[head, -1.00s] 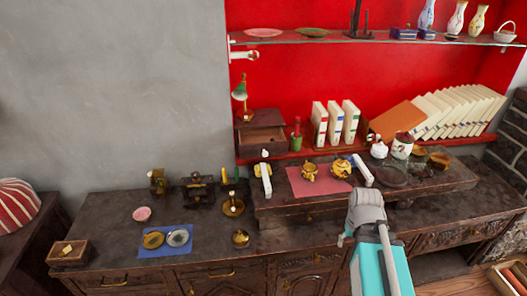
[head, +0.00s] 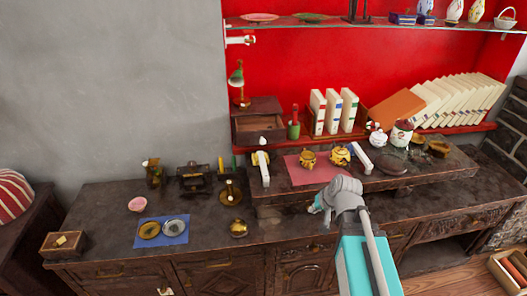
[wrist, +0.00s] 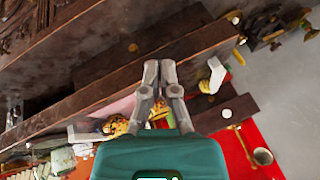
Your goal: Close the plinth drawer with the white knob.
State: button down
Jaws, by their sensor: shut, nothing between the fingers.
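A dark wooden box (head: 256,104) stands at the back against the red wall, with its drawer (head: 262,137) pulled open and its hollow inside showing. In the wrist view a round white knob (wrist: 226,113) shows on dark wood, right of my fingers. My gripper (head: 315,207) is shut and empty. It is in front of the long raised plinth (head: 283,193), to the right of and nearer than the open drawer, and apart from it. In the wrist view my gripper (wrist: 159,62) points over the plinth's edge.
A pink mat (head: 305,175) with two golden pots lies on the plinth, between two white bars (head: 263,170). A green lamp (head: 237,82) is by the box, and a red-and-green item (head: 294,125) stands at its right. White books (head: 332,112) stand farther right.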

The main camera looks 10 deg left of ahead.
jog(key=w+a+r+m+t+b, duration=0.2)
jog(key=w+a+m+t+b, duration=0.4)
jog(key=a+m, duration=0.1)
jog(key=w+a+r+m+t+y+b, duration=0.1)
jog(key=w+a+m+t+b, duration=0.4)
jog(key=w+a+m+t, duration=0.2)
jog(key=shift+w+a+r+m+y+b, duration=0.3)
jog(key=shift+a+r+b, duration=0.1)
jog(key=shift+a, duration=0.9)
jog(key=shift+w, duration=0.2)
jog(key=shift+x, duration=6.85)
jog(key=shift+w+r, duration=0.1)
send_near(259, 128)
jog(key=w+a+r, duration=0.2)
jog(key=w, duration=0.1)
jog(key=shift+w+r, duration=0.3)
jog(key=shift+w+a+r, duration=0.1)
jog(key=shift+w+r, duration=0.05)
jog(key=shift+w, duration=0.1)
